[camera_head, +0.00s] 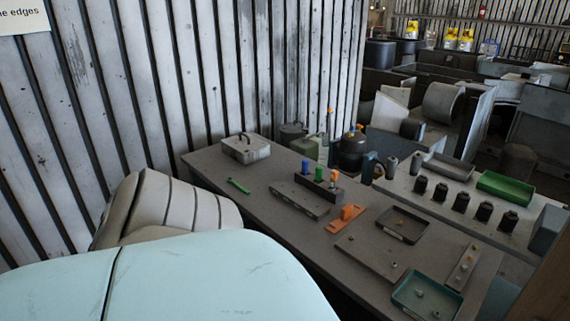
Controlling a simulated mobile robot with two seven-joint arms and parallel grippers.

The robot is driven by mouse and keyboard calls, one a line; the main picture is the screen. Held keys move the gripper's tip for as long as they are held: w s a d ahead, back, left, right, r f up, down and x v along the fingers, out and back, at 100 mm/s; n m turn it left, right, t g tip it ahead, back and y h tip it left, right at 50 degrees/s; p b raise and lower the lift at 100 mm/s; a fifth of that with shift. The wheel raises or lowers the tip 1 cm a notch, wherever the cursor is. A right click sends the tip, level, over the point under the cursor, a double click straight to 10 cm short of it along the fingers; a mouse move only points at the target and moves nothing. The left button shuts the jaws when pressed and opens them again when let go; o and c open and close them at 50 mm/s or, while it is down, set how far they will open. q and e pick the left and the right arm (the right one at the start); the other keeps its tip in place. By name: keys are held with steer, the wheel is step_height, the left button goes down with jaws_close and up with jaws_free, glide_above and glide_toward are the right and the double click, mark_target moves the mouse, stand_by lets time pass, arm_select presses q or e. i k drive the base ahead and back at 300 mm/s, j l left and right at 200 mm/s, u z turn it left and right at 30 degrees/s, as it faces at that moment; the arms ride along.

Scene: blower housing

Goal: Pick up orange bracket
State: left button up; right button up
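The orange bracket (346,219) lies on the grey workbench (236,215), near its middle. It has a flat base and a raised block on top. A smaller orange piece (334,176) stands farther back, by a dark block that holds blue and green pegs (319,174). Neither of my grippers shows in the head view. Nothing is seen touching the bracket.
A black tray (403,226) sits right of the bracket, with a flat plate (371,254) in front and a teal tray (425,297) at the near right. A pale blue surface (190,285) and a ribbed beige shape (165,207) fill the lower left.

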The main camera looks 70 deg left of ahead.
mark_target(348, 213)
steer(key=u, duration=1.95)
steer(key=i+l, duration=0.05)
